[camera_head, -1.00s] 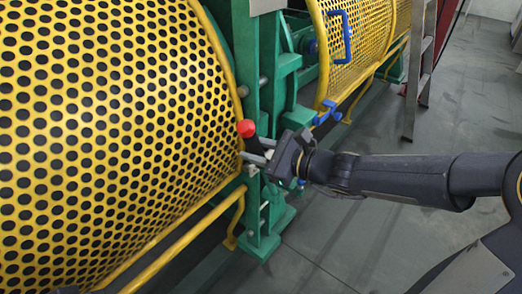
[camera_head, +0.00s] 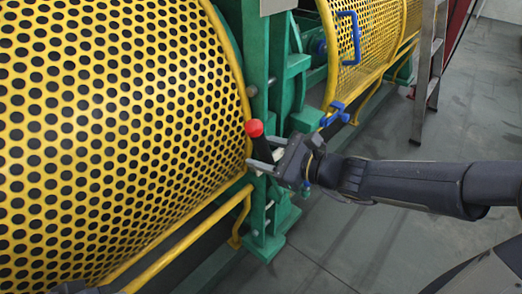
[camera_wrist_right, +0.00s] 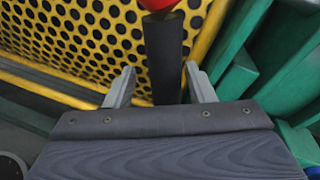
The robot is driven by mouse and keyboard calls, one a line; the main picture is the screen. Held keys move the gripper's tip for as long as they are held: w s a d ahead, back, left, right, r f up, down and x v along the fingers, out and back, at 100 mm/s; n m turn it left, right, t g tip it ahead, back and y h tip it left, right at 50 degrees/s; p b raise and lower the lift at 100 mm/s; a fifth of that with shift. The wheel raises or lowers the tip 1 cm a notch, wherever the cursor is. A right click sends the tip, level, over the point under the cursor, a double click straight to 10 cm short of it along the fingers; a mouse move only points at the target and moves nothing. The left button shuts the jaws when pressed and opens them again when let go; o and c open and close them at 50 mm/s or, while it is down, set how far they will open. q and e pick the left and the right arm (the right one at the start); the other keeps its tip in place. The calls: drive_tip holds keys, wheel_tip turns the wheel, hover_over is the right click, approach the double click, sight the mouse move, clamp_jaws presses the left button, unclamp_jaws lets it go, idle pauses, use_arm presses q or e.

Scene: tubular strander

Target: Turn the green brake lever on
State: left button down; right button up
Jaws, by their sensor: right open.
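The brake lever shows as a red knob (camera_head: 254,128) on a black shaft (camera_head: 263,146), beside the green machine frame. I cannot see a green part that clearly belongs to the lever. My right gripper (camera_head: 262,156) is open at the shaft, just below the knob. In the right wrist view the black shaft (camera_wrist_right: 164,55) stands upright between the two spread fingers (camera_wrist_right: 160,86), with a gap to each side. The red knob is cut off by the top edge there. The lever's lower end is hidden behind the gripper. A dark piece at the bottom left edge may be my left gripper (camera_head: 75,288).
A yellow perforated guard (camera_head: 110,130) fills the left, with a yellow rail (camera_head: 190,240) below it. A green post (camera_head: 256,70) stands close to the lever. A second guard with a blue handle (camera_head: 348,38) and a ladder (camera_head: 428,70) are behind. Grey floor is open at right.

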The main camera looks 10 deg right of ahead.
drive_tip(key=p+v, duration=0.1)
drive_tip(key=v, duration=0.4)
drive_tip(key=shift+s+d+r+p, duration=0.15)
drive_tip(key=shift+s+d+p, duration=0.15)
drive_tip(key=shift+p, duration=0.1)
drive_tip(key=shift+s+d, duration=0.45)
drive_tip(key=s+a+f+n+g+h, duration=0.1)
drive_tip(key=s+f+n+g+h, duration=0.15)
drive_tip(key=s+n, duration=0.55)
drive_tip(key=s+f+n+g+h, duration=0.1)
drive_tip(key=s+n+g, duration=0.3)
drive_tip(key=s+n, duration=0.3)
drive_tip(key=s+d+f+n+h, duration=0.3)
drive_tip(key=s+d+n+h, duration=0.1)
drive_tip(key=d+n, duration=0.1)
wheel_tip(320, 180, up, 30)
drive_tip(key=p, duration=3)
drive_tip(key=shift+d+r+n+t+h, duration=0.2)
drive_tip(key=shift+d+n+t+h, duration=0.15)
drive_tip(key=shift+n+t, duration=0.1)
drive_tip(key=shift+w, duration=0.1)
